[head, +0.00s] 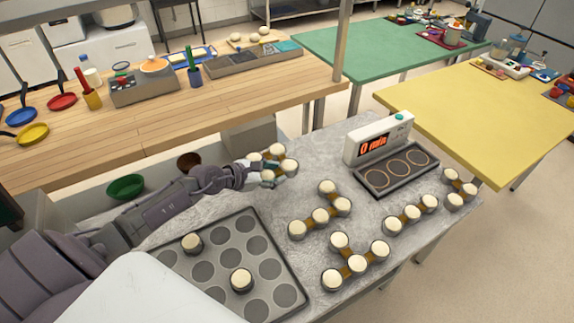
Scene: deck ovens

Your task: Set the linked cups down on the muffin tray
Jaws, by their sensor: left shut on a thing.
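My left gripper (262,173) reaches in from the left and is shut on a set of linked cups (284,164). The set has several cream-topped cups joined by brown links, and the fingers partly hide it. It is held over the grey counter, beyond the far edge of the muffin tray (228,246). The dark tray has round wells and lies at the lower left. Two single cups stand in it, a left one (192,243) and a nearer one (241,280); other visible wells are empty. My right gripper is not in view.
More linked cup sets lie on the counter: one in the middle (320,215), one nearer (357,263), others to the right (411,214) (459,189). A device with a red display (374,147) stands behind them. A green bowl (126,187) is at the left.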

